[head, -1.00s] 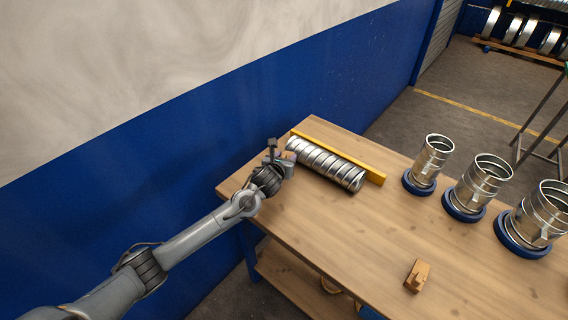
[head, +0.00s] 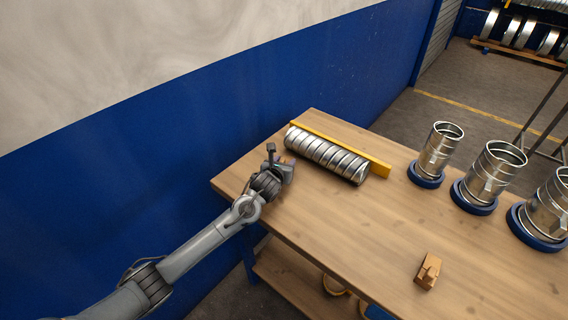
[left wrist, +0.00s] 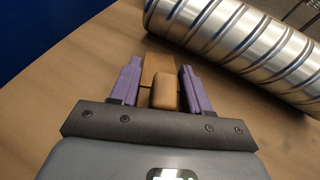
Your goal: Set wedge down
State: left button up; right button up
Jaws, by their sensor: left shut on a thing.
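My left gripper (head: 288,168) is low over the left end of the wooden table, just in front of the near-left end of the silver spiral duct (head: 326,154). In the left wrist view, its purple fingers (left wrist: 160,68) are shut on a tan wooden wedge (left wrist: 161,92). The duct (left wrist: 245,45) lies on its side beyond the wedge, at the upper right of that view. I cannot tell whether the wedge touches the table or the duct. A second wooden wedge (head: 428,271) rests on the table at the front right. My right gripper is not in view.
A yellow bar (head: 345,148) lies along the duct's far side. Several upright metal duct pieces on blue bases (head: 425,178) stand along the right side of the table (head: 345,225). The table's middle is clear. A blue and white wall (head: 200,150) runs behind.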

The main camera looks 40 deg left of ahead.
pick_arm(q)
jog(key=shift+f, duration=0.6)
dwell(0.6)
jog(key=o, duration=1.3)
jog(key=shift+c, duration=0.2)
